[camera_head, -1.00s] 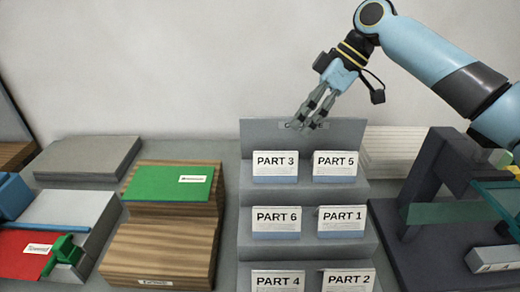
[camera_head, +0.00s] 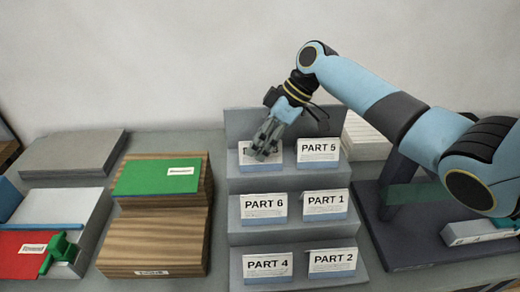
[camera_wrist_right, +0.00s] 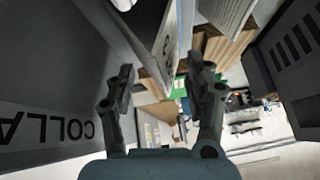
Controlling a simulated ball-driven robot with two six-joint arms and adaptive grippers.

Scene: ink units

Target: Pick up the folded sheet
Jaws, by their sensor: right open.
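Several white folded sheets with blue lower edges stand on a grey stepped rack (camera_head: 295,232). They are labelled PART 1 to PART 6. My right gripper (camera_head: 262,152) is open at the top step, in front of the PART 3 sheet (camera_head: 262,184), and covers most of its label. The PART 5 sheet (camera_head: 318,151) stands just to its right. In the right wrist view my gripper (camera_wrist_right: 160,82) has its fingers apart, and a pale upright sheet edge (camera_wrist_right: 162,55) shows between them. I cannot tell whether a finger touches it. My left gripper is not in view.
A green folder (camera_head: 158,178) lies on a wooden stepped block (camera_head: 150,245) left of the rack. A red folder (camera_head: 25,262) and a grey slab (camera_head: 70,155) are farther left. A dark frame (camera_head: 400,225) and a white stack (camera_head: 366,140) stand at right.

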